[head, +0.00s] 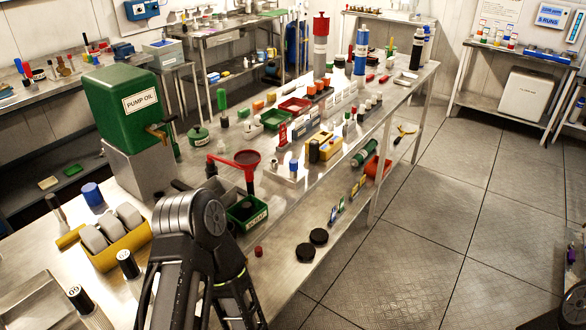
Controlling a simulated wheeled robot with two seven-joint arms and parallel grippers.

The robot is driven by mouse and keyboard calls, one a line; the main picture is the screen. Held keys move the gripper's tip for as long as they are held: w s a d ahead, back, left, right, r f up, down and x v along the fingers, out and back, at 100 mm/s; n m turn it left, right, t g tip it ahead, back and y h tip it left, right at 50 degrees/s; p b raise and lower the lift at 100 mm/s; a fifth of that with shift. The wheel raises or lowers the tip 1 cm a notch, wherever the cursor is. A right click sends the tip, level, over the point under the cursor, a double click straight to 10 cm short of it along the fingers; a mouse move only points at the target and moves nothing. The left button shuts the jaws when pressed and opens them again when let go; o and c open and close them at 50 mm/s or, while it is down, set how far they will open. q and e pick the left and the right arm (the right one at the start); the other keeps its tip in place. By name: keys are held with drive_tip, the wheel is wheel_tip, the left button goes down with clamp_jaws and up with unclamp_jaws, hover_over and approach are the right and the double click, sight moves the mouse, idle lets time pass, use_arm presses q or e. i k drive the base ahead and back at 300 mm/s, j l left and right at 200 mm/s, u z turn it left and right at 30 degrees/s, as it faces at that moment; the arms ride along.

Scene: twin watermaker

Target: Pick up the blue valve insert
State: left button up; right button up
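Two small blue pieces could be the blue valve insert, and I cannot tell which it is. One is a short blue cylinder (92,194) standing on the metal bench at the left, behind a yellow holder. The other is a smaller blue piece (293,165) upright in a white block near the middle of the bench. Neither has a gripper at it. A black arm of mine rises from the bottom edge, bends at a large joint and runs back down out of the picture. Neither of my grippers is visible.
A green pump oil tank (122,108) stands at the left on a metal block. The yellow holder (117,252) carries grey rollers. Two black discs (306,252) lie nearby.

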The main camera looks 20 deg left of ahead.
sight(293, 164)
drive_tip(key=i+l+u, duration=0.15)
drive_tip(key=i+l, duration=0.15)
drive_tip(key=i+l+u, duration=0.2)
drive_tip(key=l, duration=0.3)
drive_tip(key=i+l+u, duration=0.15)
drive_tip(key=i+l, duration=0.2)
drive_tip(key=l, duration=0.15)
